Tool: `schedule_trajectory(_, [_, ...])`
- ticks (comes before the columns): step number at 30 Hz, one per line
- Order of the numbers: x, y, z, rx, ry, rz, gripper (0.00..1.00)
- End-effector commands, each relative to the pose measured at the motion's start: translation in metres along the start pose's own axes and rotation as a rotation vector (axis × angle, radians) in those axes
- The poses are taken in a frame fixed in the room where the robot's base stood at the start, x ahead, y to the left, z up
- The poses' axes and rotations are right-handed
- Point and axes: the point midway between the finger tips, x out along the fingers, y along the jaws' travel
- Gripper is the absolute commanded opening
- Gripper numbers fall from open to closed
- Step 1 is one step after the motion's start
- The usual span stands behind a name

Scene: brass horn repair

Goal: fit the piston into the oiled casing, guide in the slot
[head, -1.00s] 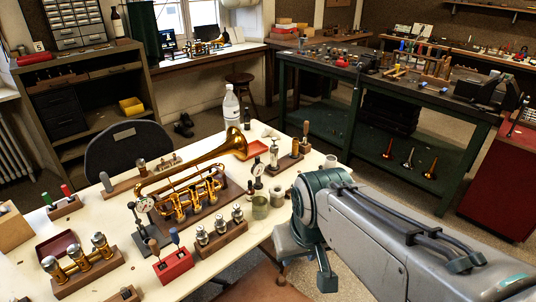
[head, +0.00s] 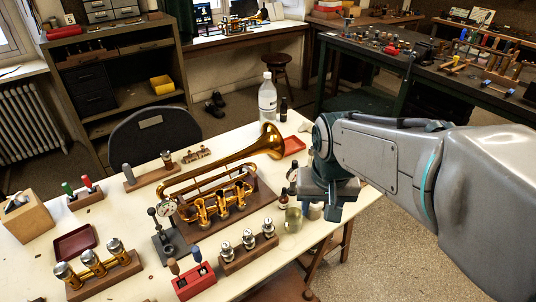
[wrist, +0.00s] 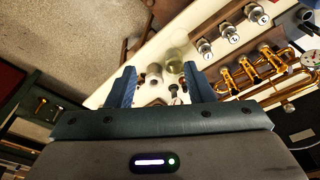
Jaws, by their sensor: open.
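A gold trumpet (head: 220,178) lies on a wooden stand mid-table, its upright valve casings (head: 222,207) toward me; its valves show in the wrist view (wrist: 250,68). Pistons with silver tops (head: 248,243) stand in a wooden rack in front of it. They appear numbered in the wrist view (wrist: 229,31), upper right. I cannot tell which casing is oiled, and slot and guide are too small to see. My gripper (wrist: 161,84) is open and empty, above the table's right part.
A glass jar (head: 293,218) stands right of the rack, beneath my gripper. A dial gauge stand (head: 170,235), red tool block (head: 194,281) and second valve block (head: 100,268) stand left. A bottle (head: 267,98) stands at the back.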

Motion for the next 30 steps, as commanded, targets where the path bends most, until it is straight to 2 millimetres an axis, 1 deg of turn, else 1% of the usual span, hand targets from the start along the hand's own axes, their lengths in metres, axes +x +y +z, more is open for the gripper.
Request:
schedule_trajectory(1, [0.005, -0.012, -0.016, 0.005, -0.026, 0.003, 0.48])
schedule_trajectory(6, [0.026, -0.052, -0.059, 0.047, -0.087, 0.007, 0.48])
schedule_trajectory(9, [0.041, -0.074, -0.077, 0.072, -0.119, 0.008, 0.48])
schedule_trajectory(12, [0.054, -0.092, -0.090, 0.093, -0.145, 0.008, 0.48])
schedule_trajectory(15, [0.064, -0.104, -0.098, 0.109, -0.161, 0.008, 0.48])
schedule_trajectory(18, [0.070, -0.111, -0.102, 0.119, -0.170, 0.009, 0.48])
schedule_trajectory(23, [0.082, -0.113, -0.102, 0.123, -0.175, 0.010, 0.48])
schedule_trajectory(26, [0.096, -0.113, -0.098, 0.123, -0.176, 0.010, 0.48])
schedule_trajectory(30, [0.123, -0.113, -0.093, 0.121, -0.178, 0.011, 0.48])
